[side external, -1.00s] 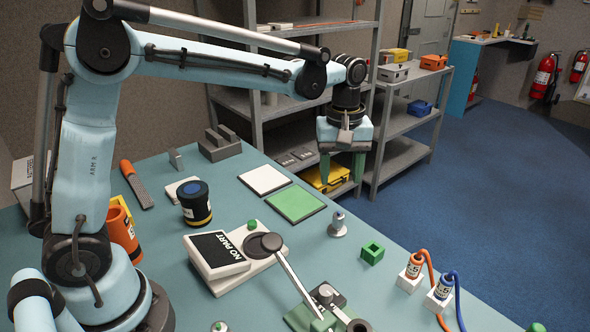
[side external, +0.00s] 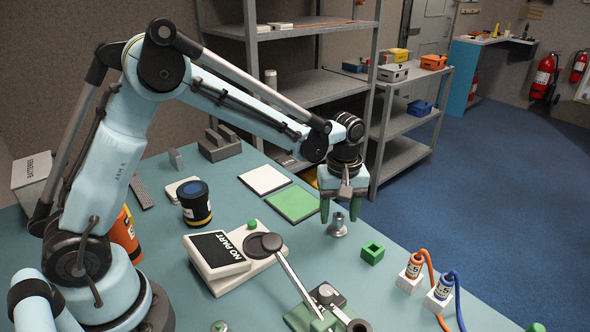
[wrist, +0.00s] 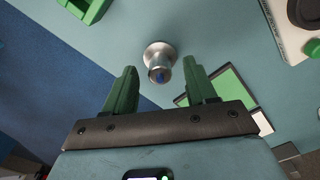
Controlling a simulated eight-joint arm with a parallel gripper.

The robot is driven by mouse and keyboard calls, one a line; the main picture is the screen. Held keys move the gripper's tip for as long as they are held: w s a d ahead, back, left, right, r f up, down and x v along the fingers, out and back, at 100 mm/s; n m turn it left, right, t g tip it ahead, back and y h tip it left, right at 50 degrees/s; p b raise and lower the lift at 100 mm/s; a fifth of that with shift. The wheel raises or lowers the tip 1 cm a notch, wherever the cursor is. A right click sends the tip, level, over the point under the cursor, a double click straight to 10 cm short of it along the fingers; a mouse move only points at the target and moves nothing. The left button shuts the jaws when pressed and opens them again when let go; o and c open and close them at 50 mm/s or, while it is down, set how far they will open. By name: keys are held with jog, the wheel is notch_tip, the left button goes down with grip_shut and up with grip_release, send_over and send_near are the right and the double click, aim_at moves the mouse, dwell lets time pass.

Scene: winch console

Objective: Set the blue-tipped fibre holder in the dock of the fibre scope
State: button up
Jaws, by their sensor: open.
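The fibre holder (side external: 337,226) is a small silver piece with a round flared base, standing upright on the table right of the green mat. The wrist view shows its blue tip on the silver body (wrist: 158,58). My gripper (side external: 339,213) is open just above it, with its green fingers on either side of the holder's upper part.
A green square block with a hole (side external: 372,253) stands just right of the holder. A metal lever (side external: 292,275) slants in front of the console. The green mat (side external: 295,203) is bare.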

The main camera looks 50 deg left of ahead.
jog(key=shift+f, duration=1.1)
grip_shut()
jog(key=shift+r, duration=0.15)
